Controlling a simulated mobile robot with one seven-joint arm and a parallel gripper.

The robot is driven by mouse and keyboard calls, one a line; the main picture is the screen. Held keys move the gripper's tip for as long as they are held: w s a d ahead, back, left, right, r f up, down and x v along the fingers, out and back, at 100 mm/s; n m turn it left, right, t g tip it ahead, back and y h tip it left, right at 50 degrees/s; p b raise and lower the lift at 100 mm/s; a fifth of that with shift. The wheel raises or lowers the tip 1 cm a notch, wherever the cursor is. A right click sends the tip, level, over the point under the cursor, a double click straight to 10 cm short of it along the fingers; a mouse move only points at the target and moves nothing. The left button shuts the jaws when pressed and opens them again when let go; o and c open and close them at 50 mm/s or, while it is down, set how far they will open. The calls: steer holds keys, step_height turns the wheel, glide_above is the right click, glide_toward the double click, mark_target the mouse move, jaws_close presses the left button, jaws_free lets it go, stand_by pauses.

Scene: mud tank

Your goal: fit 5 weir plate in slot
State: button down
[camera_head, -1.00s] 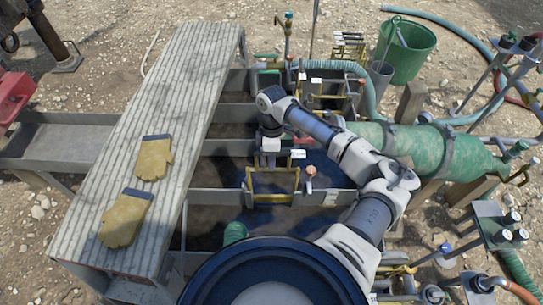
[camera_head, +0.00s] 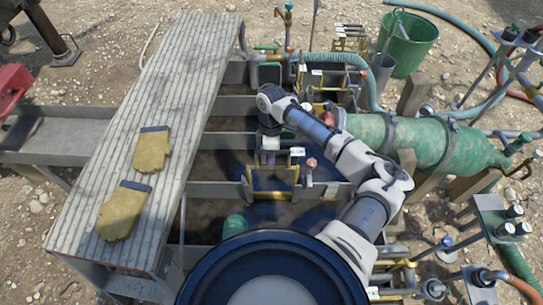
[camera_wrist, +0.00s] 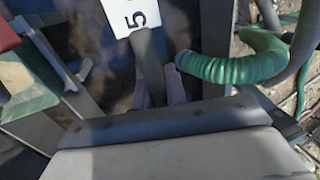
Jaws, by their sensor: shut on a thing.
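My gripper (camera_head: 268,156) hangs over the tank in the head view, pointing down at a yellow slot frame (camera_head: 273,190) on a grey cross wall. In the wrist view my gripper (camera_wrist: 160,92) is shut on the grey handle (camera_wrist: 149,58) of the weir plate. A white tag marked 5 (camera_wrist: 132,14) shows just above this handle. Most of the plate is hidden by my gripper and wrist. I cannot tell whether its lower edge is inside the slot. A small white tag (camera_head: 297,151) shows just right of my gripper in the head view.
Other yellow-edged frames (camera_head: 325,78) stand at the tank's far end. A green cylinder (camera_head: 440,145) lies close right of my arm. A ribbed walkway (camera_head: 165,95) with two gloves (camera_head: 122,211) runs along the left. A green hose (camera_wrist: 235,65) curves near my gripper.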

steer(key=shift+f, duration=0.15)
steer(key=shift+f+b, duration=1.4)
steer(key=shift+f, duration=1.7)
steer(key=c, duration=1.3)
jaws_free()
steer(key=shift+c, duration=0.2)
steer(key=v, duration=1.3)
steer(key=shift+r+b, duration=0.35)
steer(key=shift+b, duration=0.05)
steer(key=shift+a, duration=0.1)
